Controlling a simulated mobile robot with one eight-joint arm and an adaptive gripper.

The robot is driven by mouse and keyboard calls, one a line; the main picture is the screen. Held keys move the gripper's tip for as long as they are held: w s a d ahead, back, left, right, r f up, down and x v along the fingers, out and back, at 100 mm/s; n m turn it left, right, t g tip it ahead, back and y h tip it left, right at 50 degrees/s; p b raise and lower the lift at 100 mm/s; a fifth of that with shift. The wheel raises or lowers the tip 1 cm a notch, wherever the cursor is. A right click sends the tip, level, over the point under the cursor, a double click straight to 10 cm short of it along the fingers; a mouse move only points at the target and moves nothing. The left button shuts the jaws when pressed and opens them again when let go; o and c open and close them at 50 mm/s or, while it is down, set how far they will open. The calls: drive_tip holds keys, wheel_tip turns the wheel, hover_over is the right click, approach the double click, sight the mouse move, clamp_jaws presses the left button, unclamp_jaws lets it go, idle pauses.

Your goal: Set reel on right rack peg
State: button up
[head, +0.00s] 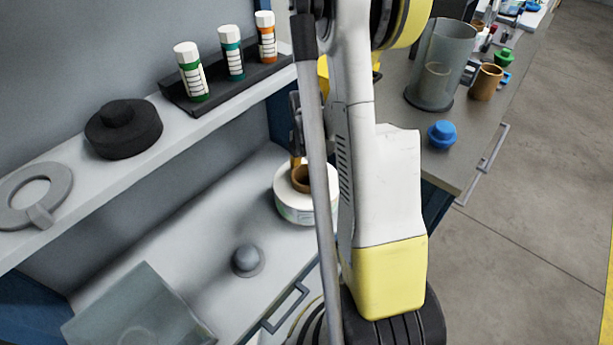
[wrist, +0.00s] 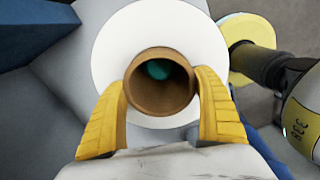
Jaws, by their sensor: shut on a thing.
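The reel (head: 291,211) is a white roll with a brown core, seen over the white lower counter in the head view, partly behind my arm. In the wrist view the reel (wrist: 103,60) faces the camera. My gripper (wrist: 162,82) has its yellow fingers on both sides of the brown core (wrist: 133,93) and is shut on it. A small teal patch shows inside the core; I cannot tell what it is. In the head view my gripper is mostly hidden by the arm. I cannot make out a right rack peg for sure, nor whether the reel touches anything below.
A grey rounded knob (head: 247,259) and a clear box (head: 137,312) are on the counter left of the reel. The shelf above holds a black round part (head: 123,128) and a rack of capped tubes (head: 231,55). A clear cylinder (head: 440,65) and blue knob (head: 442,134) stand right.

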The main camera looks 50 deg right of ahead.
drive_tip(key=shift+f+b, duration=0.85)
drive_tip(key=shift+f, duration=0.2)
drive_tip(key=o, duration=1.4)
wheel_tip(320, 180, up, 12)
drive_tip(key=shift+r, duration=0.1)
drive_tip(key=s+a+r+m+t, duration=0.2)
drive_tip(key=a+m, duration=0.3)
drive_tip(key=a, duration=0.3)
drive_tip(key=s+a+r+m+t, duration=0.1)
drive_tip(key=a+r+m+t, duration=0.1)
drive_tip(key=a+r+m, duration=0.3)
drive_tip(key=s+a+r+m+t, duration=0.2)
drive_tip(key=a+r+m+t, duration=0.1)
drive_tip(key=a, duration=0.9)
drive_tip(key=shift+s+a+r+m, duration=0.15)
drive_tip(key=shift+r+m, duration=0.1)
drive_tip(key=shift+m, duration=0.45)
drive_tip(key=shift+s+a+r+m, duration=0.15)
drive_tip(key=shift+r+m, duration=0.1)
drive_tip(key=shift+m, duration=0.45)
